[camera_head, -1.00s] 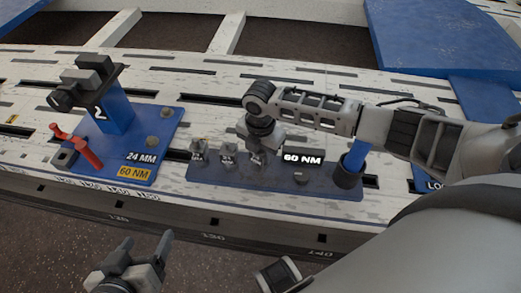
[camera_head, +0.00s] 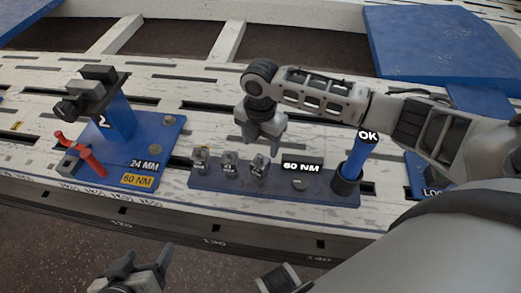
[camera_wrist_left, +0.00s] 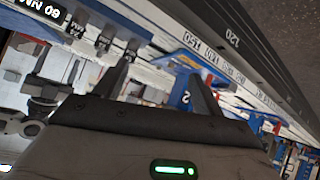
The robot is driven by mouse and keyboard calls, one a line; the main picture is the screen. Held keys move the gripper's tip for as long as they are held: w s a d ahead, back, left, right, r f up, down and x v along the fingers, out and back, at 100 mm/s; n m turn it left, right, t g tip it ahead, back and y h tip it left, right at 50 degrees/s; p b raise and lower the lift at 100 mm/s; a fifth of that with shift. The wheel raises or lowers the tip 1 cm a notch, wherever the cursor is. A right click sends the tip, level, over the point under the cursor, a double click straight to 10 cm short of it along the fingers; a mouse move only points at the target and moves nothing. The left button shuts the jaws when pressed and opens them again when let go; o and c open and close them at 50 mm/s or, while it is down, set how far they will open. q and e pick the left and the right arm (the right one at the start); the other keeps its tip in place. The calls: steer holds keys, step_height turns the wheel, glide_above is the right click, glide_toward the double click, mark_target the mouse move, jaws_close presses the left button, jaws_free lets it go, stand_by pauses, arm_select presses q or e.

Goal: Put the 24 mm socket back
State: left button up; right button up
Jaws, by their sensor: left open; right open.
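Three small grey sockets stand upright in a row on the dark blue tray (camera_head: 225,187): a left one (camera_head: 200,158), a middle one (camera_head: 229,164) and a right one (camera_head: 259,168). Their size marks are too small to read surely, so I cannot tell which is the 24 mm socket. My right gripper (camera_head: 260,141) is open and empty, pointing down just above and behind the right socket, apart from it. My left gripper (camera_head: 147,264) is open and empty in front of the bench; its fingers also show in the left wrist view (camera_wrist_left: 160,88).
A blue-handled tool (camera_head: 355,157) stands in a black holder at the tray's right end, under an OK label. A blue stand (camera_head: 117,122) with a black head, red lever (camera_head: 85,154) and 24 MM and 60 NM labels is left. A slotted white bench surface (camera_head: 190,88) lies behind.

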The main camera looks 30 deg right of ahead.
step_height(320, 180, up, 4)
steer(key=shift+r+p, duration=0.1)
steer(key=shift+p, duration=0.3)
steer(key=s+a+f+m+t+y, duration=0.2)
steer(key=s+a+f+m+y, duration=0.15)
steer(key=a, duration=0.35)
steer(key=s+a+f+m+t+y, duration=0.1)
steer(key=s+a+f+m+y, duration=0.2)
steer(key=a, duration=0.4)
arm_select(q)
step_height(320, 180, up, 3)
steer(key=shift+s+a+r+t, duration=0.1)
steer(key=shift+a+t, duration=0.05)
steer(key=shift+t, duration=0.25)
arm_select(e)
steer(key=s+d+r+m+t+h, duration=0.2)
steer(key=s+m+t, duration=0.5)
steer(key=m, duration=0.8)
steer(key=shift+d+r, duration=0.5)
steer(key=shift+d, duration=0.2)
steer(key=shift+r, duration=0.1)
